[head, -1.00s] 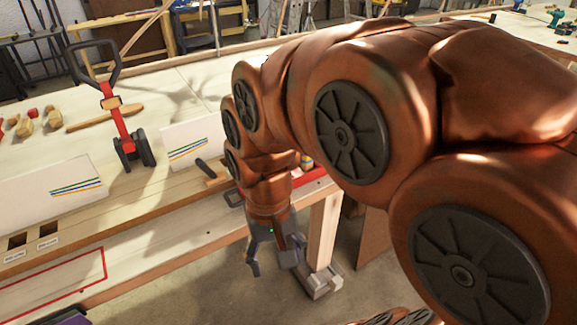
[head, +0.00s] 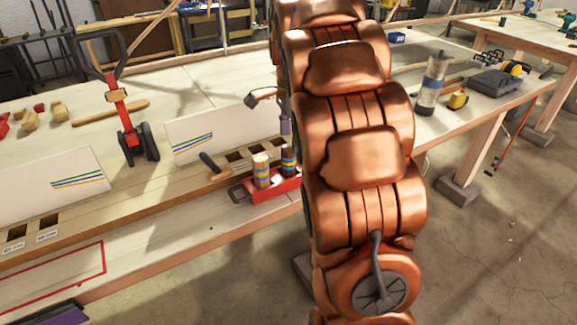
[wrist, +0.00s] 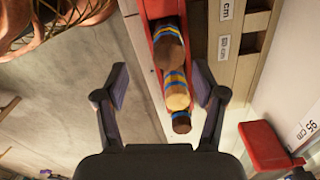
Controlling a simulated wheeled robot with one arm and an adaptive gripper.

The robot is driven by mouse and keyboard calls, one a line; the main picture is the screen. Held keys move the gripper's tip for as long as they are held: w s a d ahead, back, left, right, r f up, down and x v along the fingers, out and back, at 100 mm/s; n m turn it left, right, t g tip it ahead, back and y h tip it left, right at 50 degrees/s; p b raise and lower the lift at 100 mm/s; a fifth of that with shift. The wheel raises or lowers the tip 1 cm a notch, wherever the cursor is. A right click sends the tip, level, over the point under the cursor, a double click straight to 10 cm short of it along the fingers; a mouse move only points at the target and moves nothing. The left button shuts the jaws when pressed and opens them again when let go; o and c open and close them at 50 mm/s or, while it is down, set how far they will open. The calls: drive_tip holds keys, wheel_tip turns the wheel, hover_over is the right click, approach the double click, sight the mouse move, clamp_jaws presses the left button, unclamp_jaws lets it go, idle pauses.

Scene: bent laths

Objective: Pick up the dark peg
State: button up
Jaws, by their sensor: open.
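The dark peg (head: 289,161) stands in a red holder (head: 282,186), partly hidden by my arm in the head view. A lighter peg (head: 262,171) with blue and yellow bands stands to its left. In the wrist view the dark peg (wrist: 181,122) is the lowest of three in a row. The pale peg (wrist: 177,91) and a brown banded peg (wrist: 169,48) are above it. My gripper (wrist: 162,88) is open and empty, its fingers apart on either side of the lower pegs in the picture. I cannot tell its height above them. In the head view my arm hides most of it.
The holder is by the bench edge, beside a wooden board with square slots (head: 237,156). White panels (head: 220,132) stand behind. A red, black-handled tool (head: 128,138) is at left. Another red block (wrist: 266,147) lies right in the wrist view. Floor shows left there.

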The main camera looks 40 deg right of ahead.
sight(289, 158)
drive_tip(key=shift+w+d+f, duration=0.15)
drive_tip(key=shift+d+f, duration=0.1)
drive_tip(key=shift+f, duration=0.05)
drive_tip(key=shift+w+a+f+p, duration=0.2)
drive_tip(key=shift+f+p, duration=0.3)
drive_tip(key=shift+f, duration=1.35)
drive_tip(key=shift+w+a+f+p, duration=0.15)
drive_tip(key=shift+f+p, duration=0.35)
drive_tip(key=shift+f, duration=1.3)
drive_tip(key=shift+d, duration=0.1)
drive_tip(key=shift+c, duration=0.3)
drive_tip(key=c, duration=1.2)
drive_tip(key=shift+r, duration=0.15)
